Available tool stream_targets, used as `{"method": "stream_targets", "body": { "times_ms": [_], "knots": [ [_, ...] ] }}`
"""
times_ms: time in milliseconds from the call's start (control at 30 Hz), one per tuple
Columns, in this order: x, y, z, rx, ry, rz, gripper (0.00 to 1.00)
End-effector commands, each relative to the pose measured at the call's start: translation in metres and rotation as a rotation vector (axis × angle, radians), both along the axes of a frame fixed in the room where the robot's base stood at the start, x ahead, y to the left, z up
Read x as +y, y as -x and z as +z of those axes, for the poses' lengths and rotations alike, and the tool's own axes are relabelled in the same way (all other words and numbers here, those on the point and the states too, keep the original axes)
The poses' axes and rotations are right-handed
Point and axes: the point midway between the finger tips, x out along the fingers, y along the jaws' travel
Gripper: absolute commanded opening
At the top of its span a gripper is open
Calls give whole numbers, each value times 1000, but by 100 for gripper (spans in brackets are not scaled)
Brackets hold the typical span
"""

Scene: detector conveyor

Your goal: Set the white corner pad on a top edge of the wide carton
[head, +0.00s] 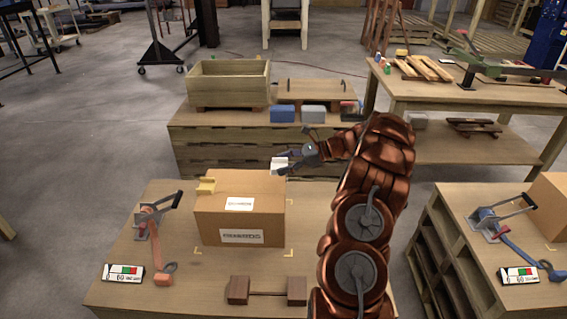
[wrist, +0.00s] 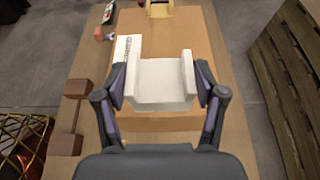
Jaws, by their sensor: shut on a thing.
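The wide carton (head: 239,213) is a closed brown box with white labels, standing on the wooden table. It also shows below my gripper in the wrist view (wrist: 176,35). The white corner pad (wrist: 161,84) is between the two fingers of my gripper (wrist: 162,92), which is shut on it. In the head view, the pad (head: 279,163) is at the carton's far right top corner, with my gripper (head: 284,165) beside it. I cannot tell whether the pad touches the carton. A yellowish corner pad (head: 206,187) sits on the carton's left top edge.
An orange-handled tool (head: 152,235) stands left of the carton, near a small labelled device (head: 123,273). A brown block holder (head: 266,290) lies in front. A wooden workbench (head: 215,140) with a crate (head: 228,84) is behind. Another carton (head: 548,205) is at the right.

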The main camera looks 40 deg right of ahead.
Motion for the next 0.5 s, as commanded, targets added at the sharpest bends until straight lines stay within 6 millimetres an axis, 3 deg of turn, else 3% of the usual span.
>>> {"method": "stream_targets", "body": {
  "times_ms": [233, 500],
  "knots": [
    [1, -1, 4, -2, -5, 0, 33],
    [-1, 0, -20, -2, -5, -3, 33]
  ]
}}
